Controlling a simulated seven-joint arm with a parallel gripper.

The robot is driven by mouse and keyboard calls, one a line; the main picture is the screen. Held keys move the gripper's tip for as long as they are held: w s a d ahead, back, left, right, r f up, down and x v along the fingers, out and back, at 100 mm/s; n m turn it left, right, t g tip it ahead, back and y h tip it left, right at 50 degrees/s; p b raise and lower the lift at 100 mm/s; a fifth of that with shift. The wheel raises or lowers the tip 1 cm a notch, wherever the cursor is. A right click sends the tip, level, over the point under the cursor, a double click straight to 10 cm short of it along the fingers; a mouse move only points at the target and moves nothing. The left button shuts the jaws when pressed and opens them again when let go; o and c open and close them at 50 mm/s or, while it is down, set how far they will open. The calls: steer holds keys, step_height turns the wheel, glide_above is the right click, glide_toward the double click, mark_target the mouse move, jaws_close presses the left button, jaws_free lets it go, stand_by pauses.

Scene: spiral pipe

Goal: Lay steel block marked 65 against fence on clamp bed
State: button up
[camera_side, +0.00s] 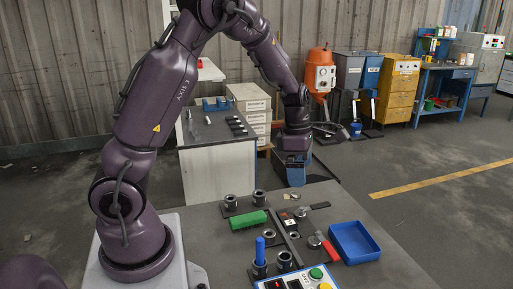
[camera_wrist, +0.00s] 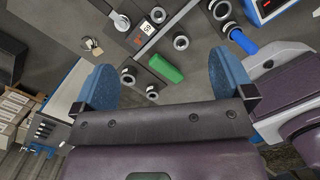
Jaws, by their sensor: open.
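My gripper (camera_side: 293,178) hangs open and empty above the far edge of the table in the side view. In the wrist view its two blue fingers stand wide apart, with the gripper's middle (camera_wrist: 165,78) over the table. A small dark block with a white label that seems to read 65 (camera_wrist: 147,27) lies beyond the fingers, with an orange patch beside it. It is small in the side view (camera_side: 293,197). A long straight strip, likely the fence (camera_side: 286,232), runs along the table; its touching the block cannot be told. The clamp bed is not clearly distinguishable.
A green block (camera_side: 248,220) and several dark rings (camera_side: 230,202) stand left of the strip. A blue tray (camera_side: 354,242) and a red-handled tool (camera_side: 326,246) lie right of it. A blue cylinder (camera_side: 260,249) and a button box (camera_side: 298,281) are at the front.

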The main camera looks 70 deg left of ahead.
steer(key=s+d+r+m+t, duration=0.1)
steer(key=s+d+r+m, duration=0.3)
steer(key=m, duration=0.5)
steer(key=s+d+r+m+t+y, duration=0.1)
steer(key=s+d+r+m, duration=0.3)
steer(key=m, duration=0.6)
steer(key=s+d+r+m+t, duration=0.2)
steer(key=s+d+r+m, duration=0.2)
steer(key=s+r+m, duration=0.3)
steer(key=s+m, duration=0.1)
steer(key=m, duration=0.2)
steer(key=shift+s+d+r, duration=0.2)
steer(key=shift+s+d, duration=0.2)
steer(key=shift+c, duration=0.3)
